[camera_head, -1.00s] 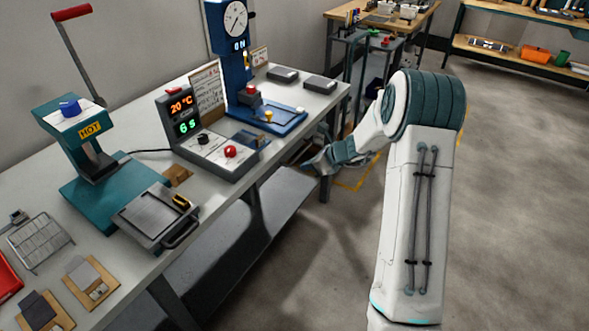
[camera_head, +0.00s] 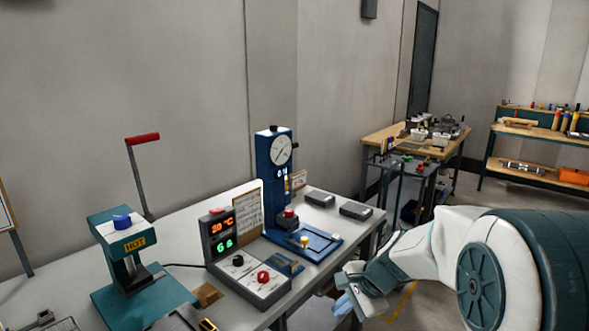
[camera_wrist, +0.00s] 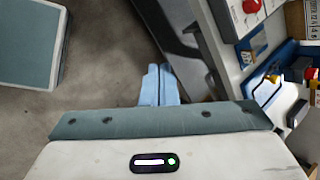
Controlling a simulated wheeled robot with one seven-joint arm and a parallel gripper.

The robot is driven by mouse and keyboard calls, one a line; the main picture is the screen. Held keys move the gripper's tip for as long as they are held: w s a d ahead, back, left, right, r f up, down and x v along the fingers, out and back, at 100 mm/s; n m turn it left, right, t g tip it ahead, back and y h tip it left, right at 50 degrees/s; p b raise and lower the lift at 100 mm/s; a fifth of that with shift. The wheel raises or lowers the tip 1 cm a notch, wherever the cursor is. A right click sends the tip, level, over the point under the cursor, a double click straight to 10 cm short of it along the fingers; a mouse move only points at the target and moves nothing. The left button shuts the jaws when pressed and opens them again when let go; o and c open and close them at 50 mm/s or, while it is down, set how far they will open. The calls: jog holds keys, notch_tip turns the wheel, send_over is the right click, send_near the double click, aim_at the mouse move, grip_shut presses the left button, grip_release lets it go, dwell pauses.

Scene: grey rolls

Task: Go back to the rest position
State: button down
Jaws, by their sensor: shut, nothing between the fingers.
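My gripper (camera_head: 346,303) is at the lower middle of the head view, just off the front right edge of the workbench. In the wrist view its two pale blue fingers (camera_wrist: 160,85) lie side by side, shut, with nothing between them. They point down past the bench edge, over the grey floor. My white and teal arm fills the lower right of the head view.
The workbench (camera_head: 358,233) carries a teal hot press (camera_head: 128,240), a grey control box (camera_head: 248,285) with red digits and a blue gauge stand (camera_head: 275,165). Two dark grey blocks lie near its far end. Another wooden bench (camera_head: 395,145) stands behind. Open floor (camera_wrist: 95,110) lies beside the workbench.

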jog(key=s+d+r+n+h+p, duration=0.1)
jog(key=s+d+r+n+h, duration=0.1)
jog(key=s+n, duration=0.4)
jog(key=s+d+r+n+h+p, duration=0.1)
jog(key=s+n, duration=0.5)
jog(key=s, duration=0.7)
notch_tip(320, 180, up, 3)
jog(key=shift+d+r+n+h, duration=0.2)
jog(key=shift+d+n+h, duration=0.1)
jog(key=shift+d+h, duration=0.65)
jog(key=shift+a, duration=0.2)
